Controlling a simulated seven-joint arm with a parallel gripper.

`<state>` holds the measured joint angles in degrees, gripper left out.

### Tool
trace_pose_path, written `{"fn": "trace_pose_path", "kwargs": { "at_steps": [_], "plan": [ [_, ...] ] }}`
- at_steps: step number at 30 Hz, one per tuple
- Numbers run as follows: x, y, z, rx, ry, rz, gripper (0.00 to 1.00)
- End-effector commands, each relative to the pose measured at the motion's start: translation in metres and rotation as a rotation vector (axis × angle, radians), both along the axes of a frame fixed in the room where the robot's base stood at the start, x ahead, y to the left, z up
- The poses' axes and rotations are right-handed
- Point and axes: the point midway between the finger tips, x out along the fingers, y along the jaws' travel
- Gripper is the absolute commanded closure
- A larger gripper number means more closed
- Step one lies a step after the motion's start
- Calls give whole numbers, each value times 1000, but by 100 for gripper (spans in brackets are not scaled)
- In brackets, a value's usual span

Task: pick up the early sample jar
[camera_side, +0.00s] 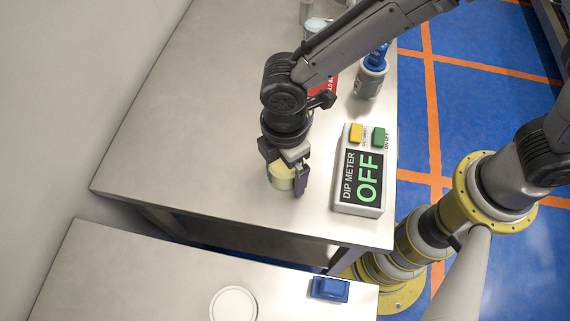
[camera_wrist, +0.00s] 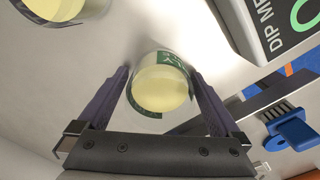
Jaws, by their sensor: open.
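A jar with pale yellow contents or top (camera_wrist: 160,90) sits between my gripper's (camera_wrist: 159,76) two fingers in the wrist view. A green label with light lettering shows on its far side, too cut off to read fully. In the side view the jar (camera_side: 281,178) stands on the steel table under my gripper (camera_side: 285,176), partly covered by it. The fingers are open on either side of the jar, and I cannot tell whether they touch it. A second similar jar (camera_wrist: 58,8) is cut off at the wrist view's top left. Which one is the early sample is not clear.
A dip meter (camera_side: 358,178) reading OFF stands right of the jar. A blue-capped bottle (camera_side: 370,77) and a red item (camera_side: 324,86) are behind it. A white disc (camera_side: 233,303) and a blue brush (camera_side: 328,289) lie on the nearer table. The table's left side is clear.

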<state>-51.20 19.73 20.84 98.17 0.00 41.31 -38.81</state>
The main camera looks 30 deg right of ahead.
Motion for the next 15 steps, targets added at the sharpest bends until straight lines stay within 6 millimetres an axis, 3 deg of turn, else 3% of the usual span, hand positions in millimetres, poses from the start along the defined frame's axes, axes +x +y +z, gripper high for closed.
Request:
{"fn": "trace_pose_path", "kwargs": {
  "at_steps": [6, 15],
  "plan": [
    [0, 0, 0, 1, 0, 0, 2],
    [0, 0, 0, 1, -1, 0, 56]
  ]
}}
